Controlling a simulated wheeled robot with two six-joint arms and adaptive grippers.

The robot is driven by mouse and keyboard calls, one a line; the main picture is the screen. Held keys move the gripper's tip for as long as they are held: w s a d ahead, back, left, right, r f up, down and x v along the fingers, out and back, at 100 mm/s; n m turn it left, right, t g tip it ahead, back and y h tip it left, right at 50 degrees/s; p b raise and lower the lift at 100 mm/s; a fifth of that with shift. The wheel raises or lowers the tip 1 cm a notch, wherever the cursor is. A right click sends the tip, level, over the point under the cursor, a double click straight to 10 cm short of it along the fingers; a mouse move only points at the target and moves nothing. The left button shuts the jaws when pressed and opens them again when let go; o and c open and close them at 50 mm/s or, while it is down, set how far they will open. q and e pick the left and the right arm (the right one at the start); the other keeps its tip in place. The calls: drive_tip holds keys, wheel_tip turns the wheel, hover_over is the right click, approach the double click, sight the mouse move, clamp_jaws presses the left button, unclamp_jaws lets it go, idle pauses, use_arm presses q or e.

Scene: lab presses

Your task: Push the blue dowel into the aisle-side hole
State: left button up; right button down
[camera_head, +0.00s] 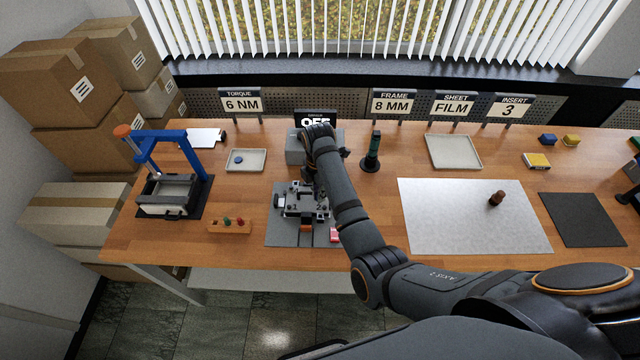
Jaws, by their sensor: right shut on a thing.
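My right gripper (309,183) points down over the grey metal fixture (290,212), close above or at its top. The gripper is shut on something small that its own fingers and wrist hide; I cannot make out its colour. The fixture carries the marks 1 and 2 and stands on a grey plate (283,238). Its holes are too small to tell apart. No blue dowel is clearly visible. A wooden rack (229,228) to the left holds small pegs, with green and red ones showing. My left gripper is not in view.
A blue-framed press (170,135) stands at the left. A tray (258,160) with a blue round piece lies behind the rack. A grey box with an OFF display (317,119) is behind my gripper. A dark upright tool (372,155) and a pale sheet (450,225) are to the right.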

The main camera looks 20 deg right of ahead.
drive_tip(key=shift+s+d, duration=0.1)
drive_tip(key=shift+d, duration=0.1)
drive_tip(key=shift+s+a+r, duration=0.2)
drive_tip(key=shift+s+a, duration=0.05)
drive_tip(key=shift+s, duration=0.05)
wheel_tip(320, 180, down, 4)
drive_tip(key=shift+w+d+f+b, duration=0.1)
drive_tip(key=shift+w+d+b, duration=0.05)
drive_tip(key=shift+b, duration=0.75)
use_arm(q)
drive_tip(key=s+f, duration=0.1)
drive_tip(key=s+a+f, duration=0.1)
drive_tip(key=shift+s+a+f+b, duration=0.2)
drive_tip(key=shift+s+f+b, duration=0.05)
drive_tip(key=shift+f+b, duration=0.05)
use_arm(e)
drive_tip(key=shift+f, duration=0.85)
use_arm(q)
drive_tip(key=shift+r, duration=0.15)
use_arm(e)
drive_tip(key=shift+r, duration=0.1)
use_arm(q)
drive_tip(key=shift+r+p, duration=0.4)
drive_tip(key=shift+p, duration=0.15)
